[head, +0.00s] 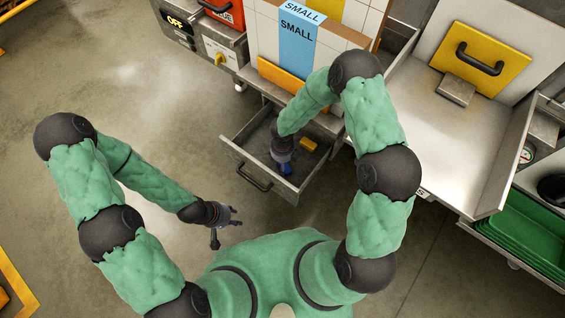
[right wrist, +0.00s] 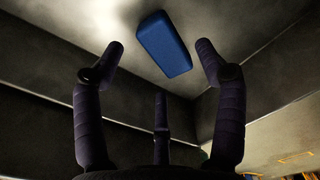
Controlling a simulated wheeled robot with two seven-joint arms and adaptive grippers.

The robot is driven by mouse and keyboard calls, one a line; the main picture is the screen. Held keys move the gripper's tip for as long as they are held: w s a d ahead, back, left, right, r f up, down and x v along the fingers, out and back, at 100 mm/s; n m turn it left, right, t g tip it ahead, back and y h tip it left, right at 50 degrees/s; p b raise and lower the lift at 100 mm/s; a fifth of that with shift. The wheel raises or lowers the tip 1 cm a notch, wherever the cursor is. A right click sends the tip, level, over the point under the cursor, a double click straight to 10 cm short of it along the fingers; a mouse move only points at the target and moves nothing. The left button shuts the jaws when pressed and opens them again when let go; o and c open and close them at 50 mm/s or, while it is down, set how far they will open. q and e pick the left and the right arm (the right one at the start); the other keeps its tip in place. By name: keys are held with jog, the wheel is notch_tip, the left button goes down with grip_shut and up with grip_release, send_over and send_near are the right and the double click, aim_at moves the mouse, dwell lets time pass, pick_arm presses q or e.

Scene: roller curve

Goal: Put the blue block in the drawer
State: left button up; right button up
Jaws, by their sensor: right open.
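The blue block (right wrist: 164,44) lies on the drawer floor in the right wrist view. It sits between and beyond the spread fingers of my right gripper (right wrist: 160,75), with a gap to each finger. In the head view the blue block (head: 286,168) shows just past my right gripper (head: 282,158), which is down inside the open drawer (head: 234,148). The right gripper is open and holds nothing. My left gripper (head: 229,220) is out over the floor, left of my body, with its fingers spread and empty.
A yellow block (head: 308,144) lies in the drawer beside my right gripper. The drawer's handle (head: 254,180) faces the front left. A metal worktop (head: 440,130) with a yellow handled panel (head: 480,58) stands to the right, above green trays (head: 520,230).

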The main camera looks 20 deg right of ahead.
notch_tip(320, 180, up, 9)
jog(key=p, duration=0.4)
jog(key=shift+f, duration=0.2)
dwell(0.8)
